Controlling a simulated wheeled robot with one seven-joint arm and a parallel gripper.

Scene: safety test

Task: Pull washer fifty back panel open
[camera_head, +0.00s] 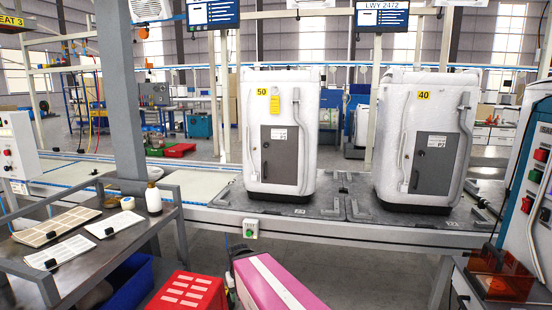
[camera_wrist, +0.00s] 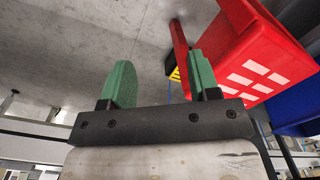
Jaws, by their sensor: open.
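Washer fifty (camera_head: 276,98) stands upright on the conveyor line in the head view, with a yellow 50 label and a yellow tag. Its grey back panel (camera_head: 281,156) sits low on the face toward me and looks closed, with a small dark latch at its left edge. The wrist view shows grey floor and a red box, not the washer, so my gripper is away from the panel.
Washer forty (camera_head: 426,110) stands to the right. A red box (camera_head: 188,292) and a pink box (camera_head: 272,285) are in front of the conveyor. A blue control cabinet (camera_head: 530,190) is at the right edge.

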